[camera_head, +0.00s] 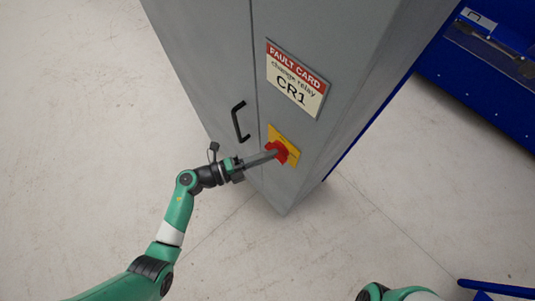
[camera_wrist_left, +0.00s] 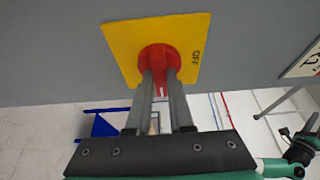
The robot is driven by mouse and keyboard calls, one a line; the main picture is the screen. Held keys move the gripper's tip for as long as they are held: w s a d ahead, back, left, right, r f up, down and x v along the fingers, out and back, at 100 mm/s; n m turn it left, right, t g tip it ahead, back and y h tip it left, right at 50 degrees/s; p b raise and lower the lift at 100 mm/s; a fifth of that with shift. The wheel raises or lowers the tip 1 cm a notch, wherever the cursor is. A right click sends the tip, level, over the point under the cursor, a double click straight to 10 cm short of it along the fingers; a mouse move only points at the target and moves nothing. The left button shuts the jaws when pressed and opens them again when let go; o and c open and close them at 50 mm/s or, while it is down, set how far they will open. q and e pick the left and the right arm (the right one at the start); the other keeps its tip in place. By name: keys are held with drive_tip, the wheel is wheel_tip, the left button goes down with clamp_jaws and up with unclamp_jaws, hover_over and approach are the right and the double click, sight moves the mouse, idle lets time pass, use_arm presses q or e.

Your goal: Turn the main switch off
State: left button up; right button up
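The main switch is a red rotary knob (camera_head: 279,151) on a yellow plate (camera_head: 289,140) low on the grey cabinet's front. In the left wrist view the knob (camera_wrist_left: 158,57) is near the middle of the yellow plate (camera_wrist_left: 122,48), with the word OFF on the plate to its right. My left gripper (camera_head: 272,154) reaches the knob from the left. Its two fingers (camera_wrist_left: 160,78) lie on either side of the knob's red grip, close together, and appear shut on it. The fingers hide part of the knob. My right gripper does not show; only part of that arm shows at the lower edge.
The grey cabinet (camera_head: 212,75) has a black door handle (camera_head: 239,121) left of the switch. A fault card (camera_head: 296,79) reading "change relay CR1" is above the switch. A blue unit (camera_head: 480,80) stands behind at right. The pale floor (camera_head: 90,130) at left is clear.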

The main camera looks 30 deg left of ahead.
use_arm(q)
drive_tip(key=shift+n, duration=0.3)
clamp_jaws()
drive_tip(key=shift+s+d+f+n+t+y+b, duration=0.15)
drive_tip(key=shift+n+t+y+b, duration=0.85)
drive_tip(key=shift+n, duration=2.6)
drive_tip(key=shift+w+d+f+n+t+y+b, duration=0.15)
drive_tip(key=shift+n+t+y+b, duration=0.35)
drive_tip(key=shift+n+t, duration=2.1)
drive_tip(key=shift+s+d+f+n+t+y+b, duration=0.2)
drive_tip(key=shift+n+y+b, duration=0.5)
drive_tip(key=shift+n, duration=3.9)
drive_tip(key=o, duration=0.8)
unclamp_jaws()
drive_tip(key=shift+c, duration=0.2)
drive_tip(key=shift+y, duration=0.4)
